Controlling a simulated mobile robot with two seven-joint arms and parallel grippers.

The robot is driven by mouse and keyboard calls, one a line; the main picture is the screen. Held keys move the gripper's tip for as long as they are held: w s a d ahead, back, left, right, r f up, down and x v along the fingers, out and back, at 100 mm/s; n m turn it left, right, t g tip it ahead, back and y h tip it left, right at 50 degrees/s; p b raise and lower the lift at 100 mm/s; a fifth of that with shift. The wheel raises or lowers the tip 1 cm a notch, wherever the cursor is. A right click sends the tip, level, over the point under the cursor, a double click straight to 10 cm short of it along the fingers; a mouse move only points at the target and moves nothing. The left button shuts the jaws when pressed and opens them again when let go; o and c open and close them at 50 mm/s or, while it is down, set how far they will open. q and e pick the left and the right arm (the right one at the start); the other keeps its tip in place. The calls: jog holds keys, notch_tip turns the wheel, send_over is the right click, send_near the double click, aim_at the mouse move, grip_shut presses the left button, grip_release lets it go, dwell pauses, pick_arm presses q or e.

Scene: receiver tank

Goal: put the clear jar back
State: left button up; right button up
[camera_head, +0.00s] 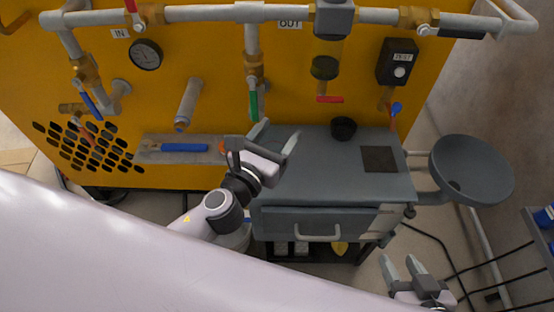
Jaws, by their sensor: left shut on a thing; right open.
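My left gripper (276,142) is over the left part of the grey bench top, its two fingers well apart. The jar between them is see-through and its outline is barely visible, so I cannot tell its tilt or whether it touches the bench. A dark grey filter head (334,18) sits on the top pipe right of the OUT label. Below it hangs a dark round part (325,67). A black cup (343,128) stands at the back of the bench. My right gripper (404,270) is open and empty, low at the right, in front of the bench.
The grey bench (330,180) has a drawer and a dark square pad (380,159). A round grey basin (470,170) is at its right. A blue-handled tool (184,147) lies on the left shelf. Pipes and valves, one green-handled (254,105), stick out from the yellow panel.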

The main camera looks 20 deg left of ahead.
pick_arm(q)
jog(key=shift+f, duration=0.5)
notch_tip(320, 180, down, 4)
jog(key=b, duration=0.3)
jog(key=shift+f, duration=0.15)
pick_arm(e)
jog(key=shift+w+a+r+y, duration=0.15)
jog(key=shift+w+a+y, duration=0.15)
jog(key=shift+a, duration=0.3)
jog(key=shift+w+a+r+y, duration=0.15)
jog(key=shift+a+y, duration=0.15)
jog(key=shift+a, duration=0.3)
pick_arm(q)
jog(key=o, duration=0.9)
jog(key=shift+f, duration=0.1)
jog(key=o, duration=0.4)
pick_arm(e)
jog(key=shift+w+a+t, duration=0.1)
jog(key=shift+w+t, duration=0.05)
jog(key=shift+t, duration=0.15)
jog(key=shift+r, duration=0.1)
